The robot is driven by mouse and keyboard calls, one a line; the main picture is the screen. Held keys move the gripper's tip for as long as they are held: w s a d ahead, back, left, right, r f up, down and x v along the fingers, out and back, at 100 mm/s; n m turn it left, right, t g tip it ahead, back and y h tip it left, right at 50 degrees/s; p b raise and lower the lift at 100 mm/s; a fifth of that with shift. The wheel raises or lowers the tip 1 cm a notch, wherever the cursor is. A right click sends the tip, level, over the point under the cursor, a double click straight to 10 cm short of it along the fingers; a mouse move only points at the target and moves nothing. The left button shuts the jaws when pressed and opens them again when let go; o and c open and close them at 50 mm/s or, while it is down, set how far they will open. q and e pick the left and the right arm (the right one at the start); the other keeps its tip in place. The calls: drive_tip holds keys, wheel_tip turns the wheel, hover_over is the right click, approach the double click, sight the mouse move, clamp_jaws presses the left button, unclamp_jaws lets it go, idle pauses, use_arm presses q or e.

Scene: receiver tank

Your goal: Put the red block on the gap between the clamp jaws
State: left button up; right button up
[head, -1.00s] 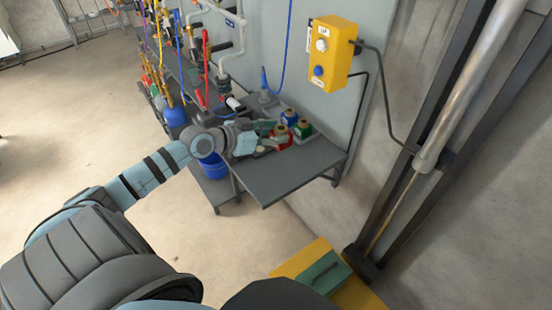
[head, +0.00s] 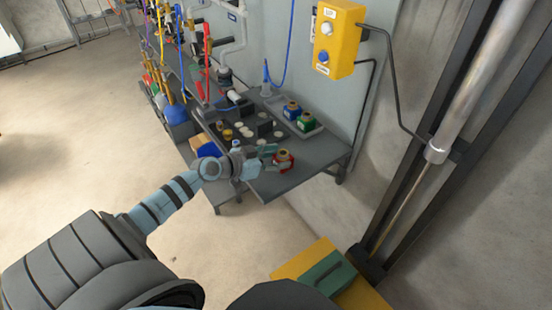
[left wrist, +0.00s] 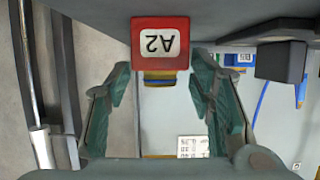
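The red block (head: 283,155) is in my left gripper (head: 275,157), over the front right part of the grey bench. In the left wrist view the block (left wrist: 160,42) shows a white "A2" label, upside down, with a blue and yellow part on it. I cannot tell whether the block is clear of the bench. Dark upright pieces (head: 263,128) stand on the bench behind my gripper; I cannot tell whether these are the clamp jaws. My right gripper is not in view.
A grey tray (head: 318,131) at the back right of the bench holds a blue block (head: 291,109) and a green block (head: 306,121). White discs and small yellow pieces (head: 227,134) lie left of the dark pieces. A yellow control box (head: 337,38) hangs above.

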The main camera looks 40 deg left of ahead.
use_arm(q)
drive_tip(key=shift+o, duration=0.5)
drive_tip(key=shift+r+p, duration=0.25)
drive_tip(key=shift+p, duration=0.05)
drive_tip(key=v, duration=0.5)
drive_tip(key=shift+s+a+f, duration=0.15)
drive_tip(key=shift+s, duration=0.1)
drive_tip(key=v, duration=0.1)
drive_tip(key=b+v, duration=0.1)
drive_tip(key=v, duration=0.1)
drive_tip(key=shift+s+a+f, duration=0.2)
drive_tip(key=shift+s, duration=0.05)
drive_tip(key=s+r+p, duration=0.2)
drive_tip(key=shift+s+a, duration=0.15)
drive_tip(key=shift+s, duration=0.1)
